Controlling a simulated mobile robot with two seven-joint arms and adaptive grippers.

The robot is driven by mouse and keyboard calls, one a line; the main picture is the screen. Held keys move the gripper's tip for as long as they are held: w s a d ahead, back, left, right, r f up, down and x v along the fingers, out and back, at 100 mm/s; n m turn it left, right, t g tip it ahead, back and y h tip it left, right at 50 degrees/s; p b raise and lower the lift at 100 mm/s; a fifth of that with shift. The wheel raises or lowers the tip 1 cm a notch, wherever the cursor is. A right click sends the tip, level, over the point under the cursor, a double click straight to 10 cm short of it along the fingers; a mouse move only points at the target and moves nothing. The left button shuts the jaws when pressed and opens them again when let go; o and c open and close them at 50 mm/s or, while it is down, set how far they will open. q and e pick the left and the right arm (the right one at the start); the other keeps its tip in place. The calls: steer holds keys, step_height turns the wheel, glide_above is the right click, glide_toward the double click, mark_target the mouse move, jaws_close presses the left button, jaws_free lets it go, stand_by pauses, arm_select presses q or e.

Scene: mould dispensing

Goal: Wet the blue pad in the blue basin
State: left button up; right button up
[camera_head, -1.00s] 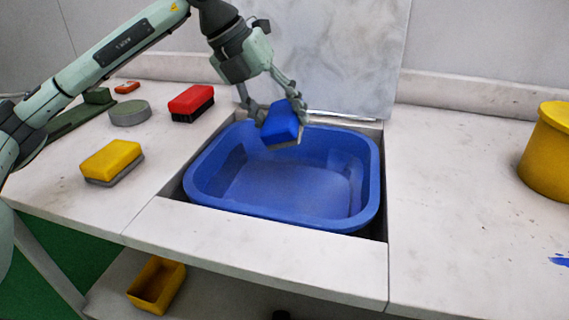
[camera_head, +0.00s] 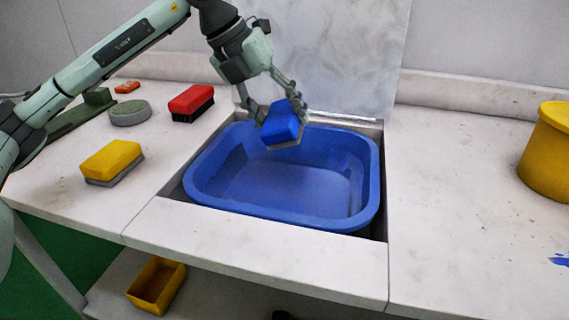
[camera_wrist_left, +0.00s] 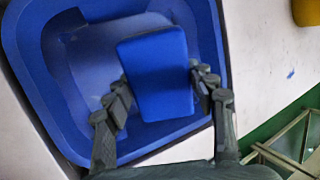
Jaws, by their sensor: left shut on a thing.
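The blue pad (camera_head: 282,121) has a blue top and a pale grey underside. My left gripper (camera_head: 281,112) is shut on it, one finger on each side, and holds it over the back part of the blue basin (camera_head: 372,190). The basin is sunk into the counter, and its inside looks smooth and shaded. In the left wrist view the pad (camera_wrist_left: 158,70) sits between the two fingers of my left gripper (camera_wrist_left: 160,90), with the basin (camera_wrist_left: 28,60) behind it. I cannot tell whether the pad touches water. My right gripper is not in view.
A yellow pad (camera_head: 112,160), a red pad (camera_head: 190,102) and a round grey-green object (camera_head: 130,112) lie on the counter left of the basin. A yellow bucket (camera_head: 547,150) stands at the right. A yellow box (camera_head: 157,284) is on the lower shelf. The counter right of the basin is mostly clear.

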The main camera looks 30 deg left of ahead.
mark_target(288, 108)
arm_select(q)
steer(key=shift+r, duration=0.15)
steer(key=shift+r, duration=1.85)
